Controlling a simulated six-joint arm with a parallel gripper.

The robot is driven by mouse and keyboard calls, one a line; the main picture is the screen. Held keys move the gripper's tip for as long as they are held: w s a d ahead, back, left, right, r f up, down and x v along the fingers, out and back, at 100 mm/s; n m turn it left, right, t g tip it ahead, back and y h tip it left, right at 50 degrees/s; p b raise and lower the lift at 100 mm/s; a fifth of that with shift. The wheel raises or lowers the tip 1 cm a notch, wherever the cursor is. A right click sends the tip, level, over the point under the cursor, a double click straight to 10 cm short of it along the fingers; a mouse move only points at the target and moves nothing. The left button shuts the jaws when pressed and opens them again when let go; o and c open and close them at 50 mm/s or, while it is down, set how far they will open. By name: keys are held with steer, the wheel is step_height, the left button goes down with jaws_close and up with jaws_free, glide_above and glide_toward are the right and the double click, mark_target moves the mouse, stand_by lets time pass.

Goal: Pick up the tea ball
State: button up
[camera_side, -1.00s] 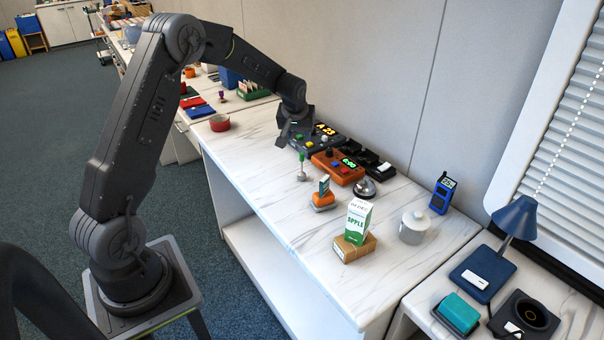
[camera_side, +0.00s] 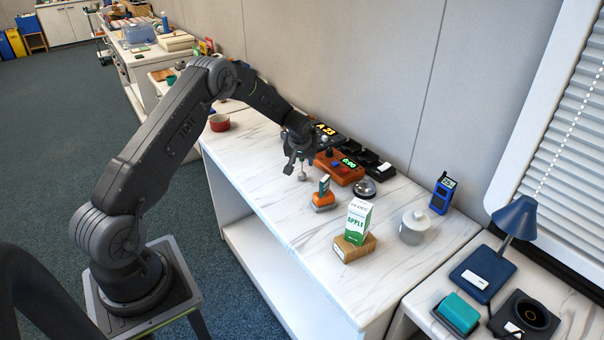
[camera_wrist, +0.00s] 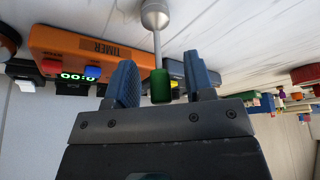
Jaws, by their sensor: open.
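The tea ball (camera_side: 302,177) stands upright on the marble-look counter, its silver ball at the bottom and a thin rod rising from it. In the wrist view its silver ball (camera_wrist: 154,13) is at the top and its green handle lies between my fingers. My gripper (camera_side: 297,163) is over the tea ball in the side view and hides most of the handle. My gripper (camera_wrist: 159,61) is open, with one blue-grey finger on each side of the handle and visible gaps between.
An orange timer box (camera_side: 340,167) sits close behind the tea ball. An orange object (camera_side: 323,200), a silver bell (camera_side: 364,188), an apple carton (camera_side: 357,222) on a wooden block and a white lidded jar (camera_side: 414,226) stand to the right. The counter's front strip is clear.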

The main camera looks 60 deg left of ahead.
steer(key=shift+w+a+f, duration=0.15)
steer(key=shift+f, duration=0.3)
steer(key=c, duration=0.9)
jaws_close()
steer(key=shift+r, duration=0.15)
